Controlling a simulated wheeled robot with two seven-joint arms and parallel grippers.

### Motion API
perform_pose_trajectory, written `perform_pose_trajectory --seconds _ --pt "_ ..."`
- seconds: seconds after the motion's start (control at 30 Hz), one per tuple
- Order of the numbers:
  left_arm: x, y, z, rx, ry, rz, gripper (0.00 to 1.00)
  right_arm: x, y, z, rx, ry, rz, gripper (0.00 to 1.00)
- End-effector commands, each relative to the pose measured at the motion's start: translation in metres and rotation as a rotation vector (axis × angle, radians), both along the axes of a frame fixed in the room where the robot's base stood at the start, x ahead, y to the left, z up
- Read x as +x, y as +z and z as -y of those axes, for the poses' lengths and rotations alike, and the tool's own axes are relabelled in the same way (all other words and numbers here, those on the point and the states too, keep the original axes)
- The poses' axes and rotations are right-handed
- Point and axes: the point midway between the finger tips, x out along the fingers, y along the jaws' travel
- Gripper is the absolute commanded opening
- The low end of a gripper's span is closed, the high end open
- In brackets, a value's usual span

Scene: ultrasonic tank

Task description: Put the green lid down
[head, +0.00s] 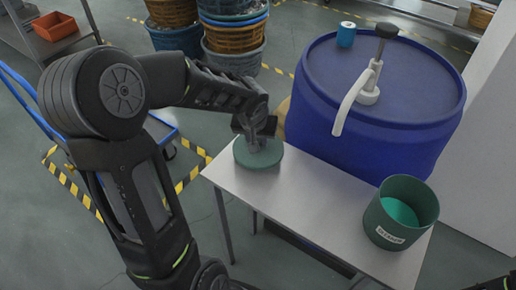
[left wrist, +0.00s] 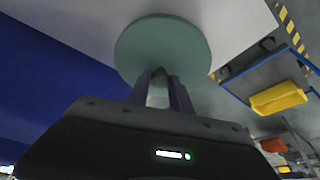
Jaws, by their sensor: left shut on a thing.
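The round green lid (head: 249,160) is flat at the left end of the white table (head: 310,190). I cannot tell whether it touches the table top or hovers just above. My left gripper (head: 258,138) is above the lid, shut on its knob. A green open pot (head: 385,223) with a white label stands at the table's right end, with teal content inside.
A big blue drum (head: 330,125) with a pump (head: 369,88) and a small blue cap (head: 346,34) stands behind the table. The table's middle, between lid and pot, is clear. A blue cart (head: 30,95) is at the left.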

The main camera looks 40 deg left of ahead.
Motion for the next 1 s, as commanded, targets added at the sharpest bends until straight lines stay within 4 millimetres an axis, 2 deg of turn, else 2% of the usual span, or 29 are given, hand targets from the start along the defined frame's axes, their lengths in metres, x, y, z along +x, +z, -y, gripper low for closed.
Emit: perform_pose_trajectory --seconds 0.33,0.63,1.0 --pt "0.000 -0.005 0.000 -0.001 0.001 -0.001 0.00 0.000 -0.001 0.000 0.000 0.000 0.000 0.36" --pt "0.000 -0.039 0.001 -0.001 -0.002 -0.002 0.00 0.000 -0.005 0.000 0.000 0.000 0.000 0.36" --pt "0.000 -0.043 0.001 -0.001 0.000 0.000 0.00 0.000 -0.009 0.000 0.000 0.000 0.000 0.36"
